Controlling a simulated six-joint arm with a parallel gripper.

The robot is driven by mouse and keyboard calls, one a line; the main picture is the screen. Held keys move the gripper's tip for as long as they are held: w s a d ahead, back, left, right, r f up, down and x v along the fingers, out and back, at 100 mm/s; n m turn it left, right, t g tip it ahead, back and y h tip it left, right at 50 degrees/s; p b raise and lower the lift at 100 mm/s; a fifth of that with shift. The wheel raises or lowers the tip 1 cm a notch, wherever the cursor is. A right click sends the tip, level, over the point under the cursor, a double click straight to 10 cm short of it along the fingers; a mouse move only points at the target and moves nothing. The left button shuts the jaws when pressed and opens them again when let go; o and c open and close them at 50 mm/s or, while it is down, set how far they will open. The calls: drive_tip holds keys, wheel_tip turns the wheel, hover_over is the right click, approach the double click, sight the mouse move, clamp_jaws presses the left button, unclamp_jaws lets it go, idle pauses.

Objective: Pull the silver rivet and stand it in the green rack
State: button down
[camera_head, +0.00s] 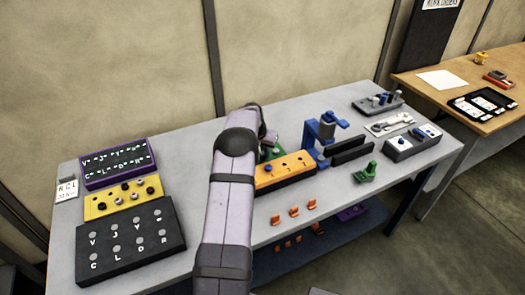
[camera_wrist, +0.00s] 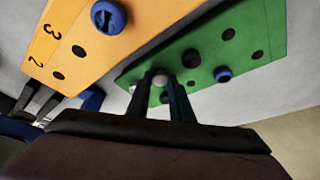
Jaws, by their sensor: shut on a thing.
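In the wrist view my gripper (camera_wrist: 158,90) is shut on the silver rivet (camera_wrist: 160,78), whose round pale head shows between the fingertips. The rivet is over the green rack (camera_wrist: 246,28); whether it is seated in a hole or just above the surface I cannot tell, as the fingers hide its shank. The rack has dark holes and a blue rivet (camera_wrist: 222,74). In the head view my arm hides the gripper and most of the green rack (camera_head: 265,153).
The orange block (camera_head: 285,170) with a blue rivet stands beside the rack; it also shows in the wrist view (camera_wrist: 140,20). A blue clamp-like stand (camera_head: 312,140) is to its right. A yellow block (camera_head: 122,198) and a black lettered board (camera_head: 130,242) lie left. Small orange clips (camera_head: 293,211) sit in front.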

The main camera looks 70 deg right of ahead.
drive_tip(key=shift+f, duration=0.25)
drive_tip(key=c, duration=1.5)
unclamp_jaws()
drive_tip(key=b+v, duration=0.3)
drive_tip(key=v, duration=0.4)
drive_tip(key=shift+a+r, duration=0.1)
drive_tip(key=shift+a, duration=0.05)
drive_tip(key=shift+r, duration=0.1)
wheel_tip(320, 180, up, 7)
drive_tip(key=p, duration=0.5)
